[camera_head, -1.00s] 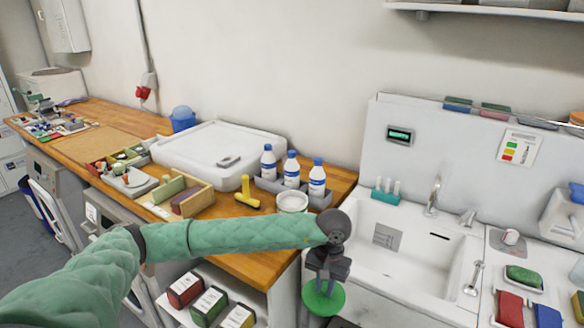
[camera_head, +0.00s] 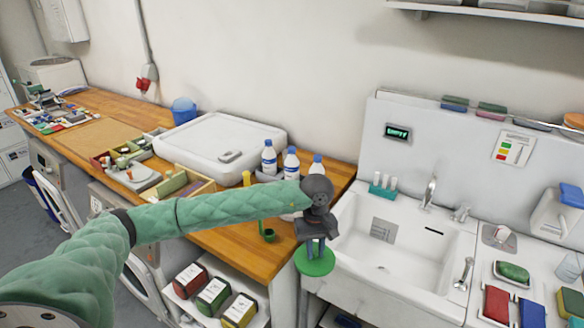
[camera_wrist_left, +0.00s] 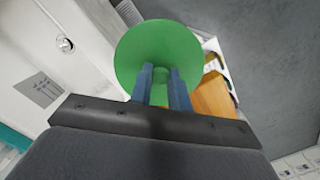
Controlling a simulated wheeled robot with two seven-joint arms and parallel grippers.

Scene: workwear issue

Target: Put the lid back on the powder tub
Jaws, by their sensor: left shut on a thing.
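My left gripper (camera_head: 317,246) is shut on the round green lid (camera_head: 314,264). The lid hangs flat below the fingers, in front of the counter's right end, near the sink. In the left wrist view the gripper (camera_wrist_left: 160,80) pinches a small knob at the middle of the green lid (camera_wrist_left: 150,38). The white tub (camera_head: 288,216) stands on the wooden counter, mostly hidden behind my left forearm; only a sliver of it shows. My right gripper is not in view.
A small green scoop (camera_head: 267,232) is on the counter near the tub. Several white bottles (camera_head: 269,158) with blue caps stand behind my arm. The white sink (camera_head: 400,250) is to the right. Coloured boxes (camera_head: 213,298) sit on the shelf below.

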